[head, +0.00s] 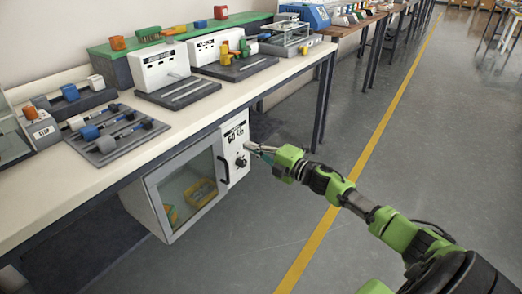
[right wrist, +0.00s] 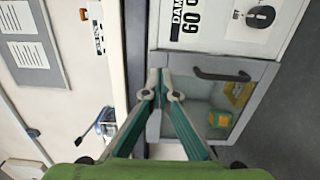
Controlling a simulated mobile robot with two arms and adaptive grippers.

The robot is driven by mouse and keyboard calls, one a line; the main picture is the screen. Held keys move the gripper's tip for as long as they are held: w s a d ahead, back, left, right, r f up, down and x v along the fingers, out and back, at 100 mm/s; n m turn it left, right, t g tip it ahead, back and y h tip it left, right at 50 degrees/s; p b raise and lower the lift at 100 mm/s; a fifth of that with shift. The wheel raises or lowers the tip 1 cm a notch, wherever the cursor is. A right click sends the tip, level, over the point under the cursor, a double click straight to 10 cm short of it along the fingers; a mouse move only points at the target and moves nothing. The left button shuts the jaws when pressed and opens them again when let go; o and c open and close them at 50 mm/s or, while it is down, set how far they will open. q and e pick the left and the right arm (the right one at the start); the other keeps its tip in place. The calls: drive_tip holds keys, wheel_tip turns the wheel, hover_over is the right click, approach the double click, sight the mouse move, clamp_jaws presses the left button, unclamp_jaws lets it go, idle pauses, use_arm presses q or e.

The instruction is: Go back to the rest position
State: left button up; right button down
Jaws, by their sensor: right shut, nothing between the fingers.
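My right gripper (head: 254,149) is shut and empty in the head view, its arm reaching in from the lower right. Its tip is in front of the knob panel of the white-and-grey cabinet (head: 163,222) under the bench. In the right wrist view the two fingers of the gripper (right wrist: 160,78) meet at the tips, beside the cabinet door. The cabinet's glass door (right wrist: 222,95) with its black handle (right wrist: 222,75) looks closed, and yellow items show behind the glass. I cannot tell whether the gripper touches the cabinet. My left gripper is not in view.
The long white workbench (head: 150,140) holds white machines, a grey tray of rollers (head: 116,132) and a green shelf with blocks. A control box with an orange button (head: 30,112) is at left. Clear grey floor (head: 300,110) with a yellow line lies to the right.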

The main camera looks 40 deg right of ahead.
drive_tip(key=shift+v, duration=1.8)
drive_tip(key=shift+d, duration=0.1)
